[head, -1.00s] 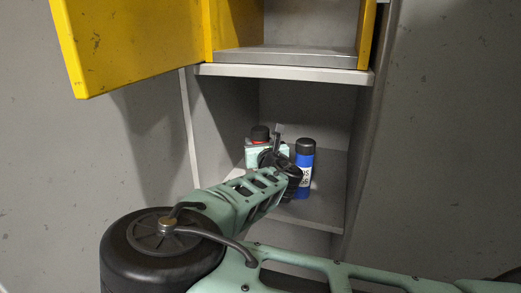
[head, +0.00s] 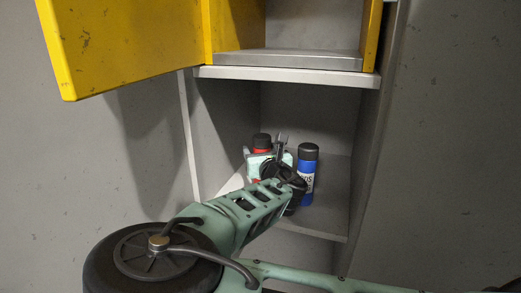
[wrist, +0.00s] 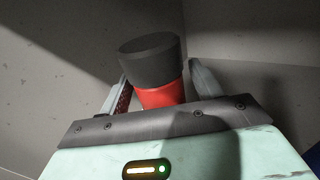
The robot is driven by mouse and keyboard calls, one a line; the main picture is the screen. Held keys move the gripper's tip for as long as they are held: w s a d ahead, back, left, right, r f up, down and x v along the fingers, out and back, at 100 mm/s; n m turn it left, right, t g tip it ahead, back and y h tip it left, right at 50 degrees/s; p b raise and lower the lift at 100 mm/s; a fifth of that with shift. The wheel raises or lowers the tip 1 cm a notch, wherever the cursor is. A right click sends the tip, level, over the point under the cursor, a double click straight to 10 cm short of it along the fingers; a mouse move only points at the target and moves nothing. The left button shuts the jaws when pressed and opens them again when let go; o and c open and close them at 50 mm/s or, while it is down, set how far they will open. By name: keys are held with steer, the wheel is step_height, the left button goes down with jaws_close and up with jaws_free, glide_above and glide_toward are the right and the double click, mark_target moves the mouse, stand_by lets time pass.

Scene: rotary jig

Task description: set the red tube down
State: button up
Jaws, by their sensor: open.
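The red tube (head: 261,151) has a black cap and stands upright, as far as I can see, on the shelf of the open grey compartment. It also shows in the wrist view (wrist: 160,95), between the two fingers. My gripper (head: 264,153) is open, with one finger on each side of the tube. In the wrist view the left finger is close to the tube and a small gap shows at the right finger. The tube's lower part is hidden behind my gripper.
A blue tube (head: 308,168) with a black cap stands close by on the right. Grey side walls bound the compartment. Above it are a pale ledge (head: 290,75) and an open yellow door (head: 125,45). Bare shelf (head: 328,205) shows at the right.

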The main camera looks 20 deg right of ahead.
steer(key=s+p, duration=0.3)
steer(key=s, duration=0.8)
steer(key=shift+a, duration=0.2)
